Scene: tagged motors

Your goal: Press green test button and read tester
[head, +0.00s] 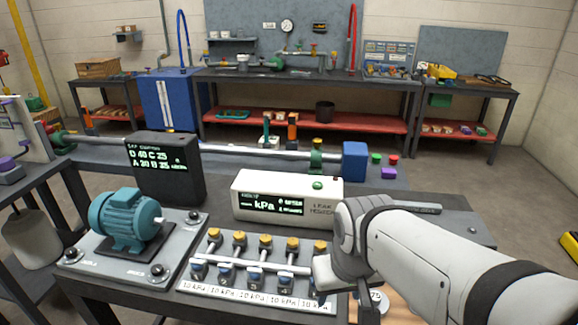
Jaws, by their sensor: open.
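The white leak tester (286,215) stands on the bench at the middle, with a dark screen (272,203) showing "kPa" and smaller green text too blurred to read fully. A green button (317,185) sits on its top, towards the right. A separate green button (376,158) and a red one lie further back on the bench. My gripper (345,285) is at the lower middle right, in front of and below the tester, apart from its green button. It is open, and its fingertips are partly hidden by my own wrist; I see nothing held.
A teal motor (127,217) stands on a grey plate at left. A dark display box (165,167) is behind it. A valve manifold (252,260) with yellow caps and kPa labels lies in front of the tester. A pipe with a blue block (355,161) runs behind.

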